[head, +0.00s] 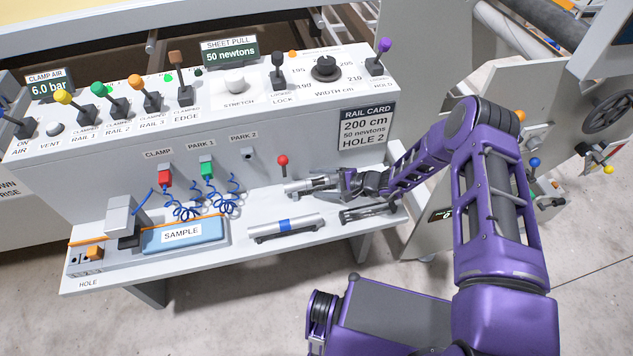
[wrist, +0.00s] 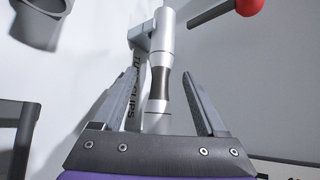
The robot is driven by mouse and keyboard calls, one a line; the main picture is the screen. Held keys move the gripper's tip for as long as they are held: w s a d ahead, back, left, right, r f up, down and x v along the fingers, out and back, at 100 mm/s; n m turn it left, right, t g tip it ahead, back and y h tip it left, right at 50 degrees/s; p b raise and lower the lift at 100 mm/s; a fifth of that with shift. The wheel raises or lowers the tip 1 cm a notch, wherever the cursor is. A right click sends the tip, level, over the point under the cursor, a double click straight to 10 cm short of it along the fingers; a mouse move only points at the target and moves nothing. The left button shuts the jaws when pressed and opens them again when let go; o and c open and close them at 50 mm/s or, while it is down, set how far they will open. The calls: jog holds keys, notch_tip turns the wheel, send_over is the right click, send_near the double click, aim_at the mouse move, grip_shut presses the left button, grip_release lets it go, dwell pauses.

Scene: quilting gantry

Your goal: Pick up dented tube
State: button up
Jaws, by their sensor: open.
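A silver tube with a narrowed dark middle, which looks like the dented tube (wrist: 160,85), runs between the fingers of my gripper (wrist: 159,76) in the wrist view. My gripper is open, one finger on each side, with gaps to the tube. A grey clip (wrist: 140,38) meets the tube near its far end. The tube's near end is hidden behind the gripper body. In the head view my gripper (head: 338,183) is low over the right part of the bench, below the rail card. A second silver tube with a blue band (head: 285,225) lies on a rest at the bench's front.
A red-knobbed lever (head: 283,162) stands close to my gripper and also shows at the wrist view's top right (wrist: 248,6). A dark rack (head: 369,214) lies beside the gripper. A blue sample block (head: 181,245) and coiled hoses (head: 222,193) are at left.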

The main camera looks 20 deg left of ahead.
grip_shut()
dwell(1.4)
